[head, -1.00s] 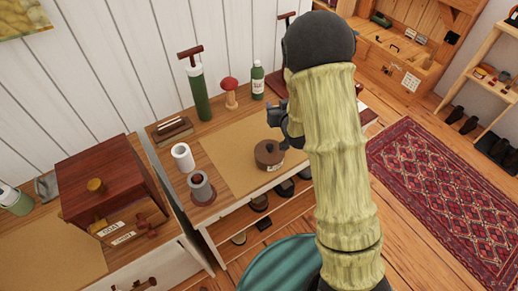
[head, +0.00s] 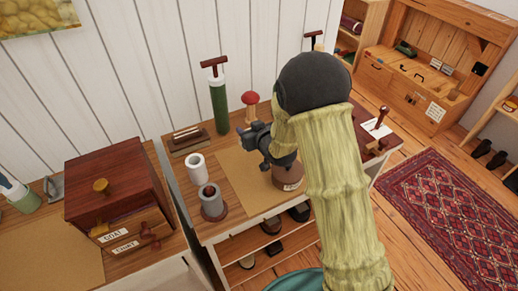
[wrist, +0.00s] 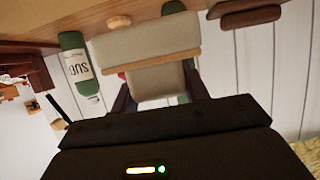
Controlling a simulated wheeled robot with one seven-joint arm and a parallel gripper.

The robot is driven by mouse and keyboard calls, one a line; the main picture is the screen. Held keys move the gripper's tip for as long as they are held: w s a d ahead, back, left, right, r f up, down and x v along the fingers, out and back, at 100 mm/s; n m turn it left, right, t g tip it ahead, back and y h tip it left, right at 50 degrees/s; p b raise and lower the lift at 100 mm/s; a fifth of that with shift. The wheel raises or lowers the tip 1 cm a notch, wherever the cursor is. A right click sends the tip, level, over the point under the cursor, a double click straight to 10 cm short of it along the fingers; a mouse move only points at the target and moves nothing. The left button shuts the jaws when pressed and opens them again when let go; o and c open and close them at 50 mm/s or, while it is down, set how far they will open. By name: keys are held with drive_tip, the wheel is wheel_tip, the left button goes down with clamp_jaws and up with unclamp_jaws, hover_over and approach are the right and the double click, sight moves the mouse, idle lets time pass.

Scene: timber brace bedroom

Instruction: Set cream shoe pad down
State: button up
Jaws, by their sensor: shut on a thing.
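The cream shoe pad (wrist: 145,45) shows in the wrist view as a pale block with a wooden strip across it. It sits between the two fingers of my gripper (wrist: 158,98), which is shut on it. In the head view, my gripper (head: 262,143) is over the bench mat (head: 238,185), above and left of the round brown tin (head: 288,178). I cannot make out the pad in the head view. The wrist view looks upside down, with the bench top along its upper edge, and the pad appears apart from that surface.
A white roll (head: 196,168) and a grey cylinder on a brown base (head: 212,202) stand at the bench's left. A brush rack (head: 187,140), green pump (head: 219,105) and red-capped mushroom (head: 250,100) line the back. A green bottle (wrist: 80,65) shows in the wrist view. Bare mat lies left of the tin.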

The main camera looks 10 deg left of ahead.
drive_tip(key=shift+w+f, duration=0.15)
drive_tip(key=shift+f, duration=1.15)
drive_tip(key=shift+s+f, duration=0.25)
drive_tip(key=shift+f, duration=0.1)
drive_tip(key=shift+w+f, duration=0.1)
drive_tip(key=shift+f, duration=1.6)
drive_tip(key=shift+f, duration=0.2)
drive_tip(key=o, duration=1)
drive_tip(key=shift+o, duration=0.2)
drive_tip(key=shift+r, duration=0.1)
